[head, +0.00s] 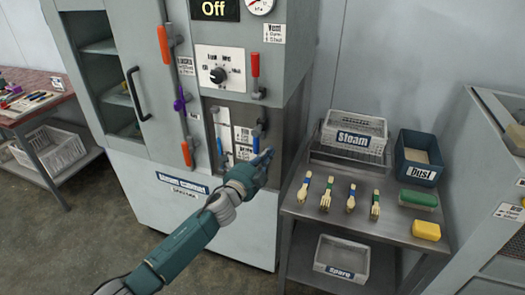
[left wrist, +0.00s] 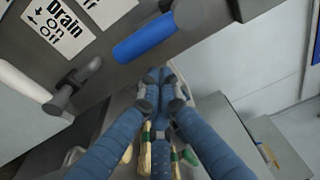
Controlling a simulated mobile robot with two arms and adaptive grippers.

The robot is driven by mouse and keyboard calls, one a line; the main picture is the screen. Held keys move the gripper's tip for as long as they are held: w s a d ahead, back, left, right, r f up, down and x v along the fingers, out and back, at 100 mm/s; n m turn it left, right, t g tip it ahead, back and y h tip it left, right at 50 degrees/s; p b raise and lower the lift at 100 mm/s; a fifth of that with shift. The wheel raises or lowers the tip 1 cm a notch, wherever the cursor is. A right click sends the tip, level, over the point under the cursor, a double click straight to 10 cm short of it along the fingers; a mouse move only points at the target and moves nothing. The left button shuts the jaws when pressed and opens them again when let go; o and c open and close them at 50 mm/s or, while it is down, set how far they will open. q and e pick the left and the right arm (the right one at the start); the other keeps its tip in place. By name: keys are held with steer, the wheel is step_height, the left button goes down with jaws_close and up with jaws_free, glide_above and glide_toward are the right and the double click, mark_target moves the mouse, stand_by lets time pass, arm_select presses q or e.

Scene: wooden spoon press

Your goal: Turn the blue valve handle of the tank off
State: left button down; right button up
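A blue valve handle (head: 256,143) sits on the tank cabinet's front, below a dark pivot, beside a label. In the left wrist view the blue handle (left wrist: 145,38) lies across the top, near a "Drain On Off" label (left wrist: 62,25) with arrows. My left gripper (head: 264,158) is right by the handle's lower end in the head view. In the left wrist view my left gripper's fingers (left wrist: 164,80) converge at their tips, with nothing seen between them. They appear below the handle, and I cannot tell whether they touch it. My right gripper is not in view.
Another blue handle (head: 219,146) is left of the label. Red handles (head: 255,65), a purple handle (head: 180,101) and a dial (head: 218,75) are on the cabinet. A metal table (head: 330,222) at right holds wooden utensils, a "Steam" basket (head: 355,130) and a "Dust" bin (head: 418,160).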

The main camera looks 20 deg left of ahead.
arm_select(q)
steer(key=shift+s+a+r, duration=0.1)
steer(key=shift+s+a, duration=0.15)
steer(key=shift+a, duration=0.65)
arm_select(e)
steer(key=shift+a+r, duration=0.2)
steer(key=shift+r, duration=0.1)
arm_select(q)
steer(key=shift+a+m, duration=0.25)
steer(key=shift+m, duration=0.25)
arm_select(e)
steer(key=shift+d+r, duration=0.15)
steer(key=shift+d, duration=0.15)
